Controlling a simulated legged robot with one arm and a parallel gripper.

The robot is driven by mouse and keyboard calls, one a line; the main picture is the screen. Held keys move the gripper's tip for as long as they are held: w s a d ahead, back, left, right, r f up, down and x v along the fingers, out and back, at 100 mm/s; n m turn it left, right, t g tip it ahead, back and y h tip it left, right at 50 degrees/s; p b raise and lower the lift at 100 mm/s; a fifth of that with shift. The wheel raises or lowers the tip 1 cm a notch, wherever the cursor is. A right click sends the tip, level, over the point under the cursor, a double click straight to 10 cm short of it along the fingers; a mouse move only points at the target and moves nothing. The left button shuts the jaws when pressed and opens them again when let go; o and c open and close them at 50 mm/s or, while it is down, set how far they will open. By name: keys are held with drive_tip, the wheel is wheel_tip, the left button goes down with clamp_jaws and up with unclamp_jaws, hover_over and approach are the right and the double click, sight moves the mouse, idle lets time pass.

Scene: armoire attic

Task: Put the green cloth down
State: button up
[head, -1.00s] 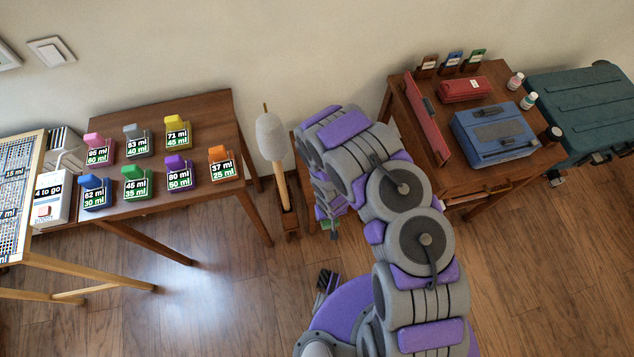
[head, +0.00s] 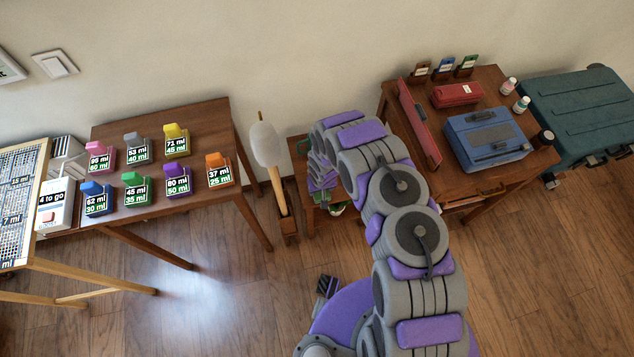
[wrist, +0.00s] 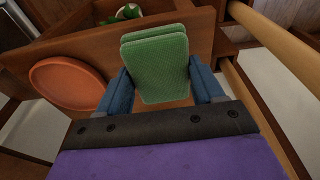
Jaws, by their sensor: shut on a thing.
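The green cloth (wrist: 157,65) is a folded, rounded pad in the wrist view. It sits between the two blue fingers of my gripper (wrist: 160,88), which is shut on it. The cloth is held in front of a brown wooden piece of furniture (wrist: 190,38); I cannot tell whether it touches the wood. In the head view my arm hides most of the gripper and the cloth.
An orange-red round dish (wrist: 68,83) lies left of the cloth. A green and white thing (wrist: 128,12) is in a wooden compartment beyond. Wooden rails run at right. A long-handled white mallet-like tool (head: 265,145) stands left of my arm.

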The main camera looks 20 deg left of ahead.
drive_tip(key=shift+w+a+f, duration=0.1)
drive_tip(key=shift+w+a, duration=0.3)
drive_tip(key=shift+w, duration=0.05)
drive_tip(key=shift+w+a+f, duration=0.2)
drive_tip(key=shift+w+a, duration=0.2)
drive_tip(key=shift+a, duration=0.3)
drive_tip(key=shift+w+a, duration=0.35)
drive_tip(key=shift+w, duration=0.3)
drive_tip(key=f, duration=0.1)
drive_tip(key=f+b, duration=0.1)
drive_tip(key=f, duration=0.1)
drive_tip(key=shift+s+d, duration=0.2)
drive_tip(key=shift+d, duration=0.2)
drive_tip(key=shift+c, duration=0.5)
drive_tip(key=o, duration=0.7)
drive_tip(key=shift+w+a, duration=0.1)
drive_tip(key=shift+c, duration=0.2)
drive_tip(key=o, duration=0.4)
drive_tip(key=shift+a+f, duration=0.1)
drive_tip(key=shift+a, duration=0.2)
drive_tip(key=shift+o, duration=0.4)
drive_tip(key=shift+d, duration=0.15)
drive_tip(key=shift+d, duration=0.2)
